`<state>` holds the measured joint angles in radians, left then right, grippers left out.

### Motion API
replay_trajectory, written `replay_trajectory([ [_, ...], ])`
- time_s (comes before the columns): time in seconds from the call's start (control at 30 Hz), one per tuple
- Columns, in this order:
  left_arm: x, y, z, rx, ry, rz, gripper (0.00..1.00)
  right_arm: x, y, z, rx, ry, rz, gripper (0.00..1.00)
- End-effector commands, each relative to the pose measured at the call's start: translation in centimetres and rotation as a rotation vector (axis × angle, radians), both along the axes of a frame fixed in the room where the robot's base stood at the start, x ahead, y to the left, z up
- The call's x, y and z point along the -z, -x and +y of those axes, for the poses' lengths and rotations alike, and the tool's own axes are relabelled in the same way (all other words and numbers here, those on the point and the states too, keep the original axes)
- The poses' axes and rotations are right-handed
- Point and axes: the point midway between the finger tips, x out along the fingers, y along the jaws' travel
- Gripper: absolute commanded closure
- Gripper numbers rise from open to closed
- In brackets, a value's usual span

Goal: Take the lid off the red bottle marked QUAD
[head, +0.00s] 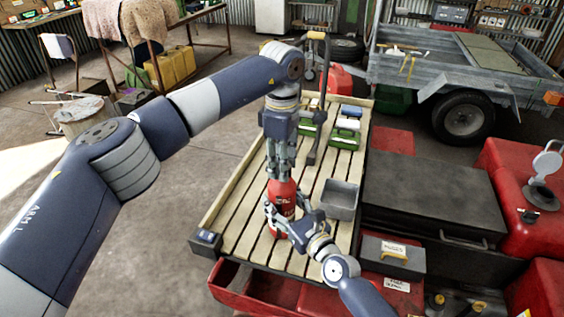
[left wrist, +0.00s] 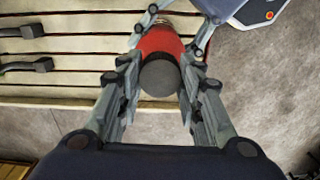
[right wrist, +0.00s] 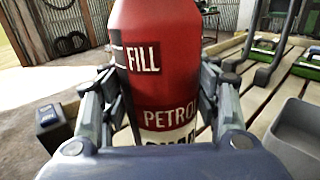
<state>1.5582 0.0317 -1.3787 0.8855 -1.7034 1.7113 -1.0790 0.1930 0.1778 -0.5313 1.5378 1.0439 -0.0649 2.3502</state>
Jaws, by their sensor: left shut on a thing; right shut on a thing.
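The red bottle (head: 284,192) stands upright on the slatted wooden deck. In the right wrist view the bottle (right wrist: 160,75) shows the words FILL and PETROL; the lower label line is mostly hidden by my wrist. My right gripper (head: 283,212) is shut around the bottle's body. My left gripper (head: 281,165) points straight down from above the bottle, shut on its dark round lid (left wrist: 160,79). In the left wrist view the lid lines up with the bottle's red top (left wrist: 160,42). In the head view the fingers hide the lid, so I cannot tell whether it is seated.
A grey open bin (head: 342,199) stands right of the bottle. Green and white containers (head: 345,132) sit at the deck's far end. A dark chest (head: 432,195) and a grey box (head: 393,257) lie to the right.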

Motion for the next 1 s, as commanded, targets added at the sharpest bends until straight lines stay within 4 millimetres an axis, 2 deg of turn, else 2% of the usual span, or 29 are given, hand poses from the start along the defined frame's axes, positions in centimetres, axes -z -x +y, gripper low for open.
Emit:
replay_trajectory([
  [1.0, -0.15, -0.12, -0.06, -1.689, 0.002, -0.002, 0.95, -0.06, 0.04, 0.10, -0.002, 0.001, -0.002, 1.00],
])
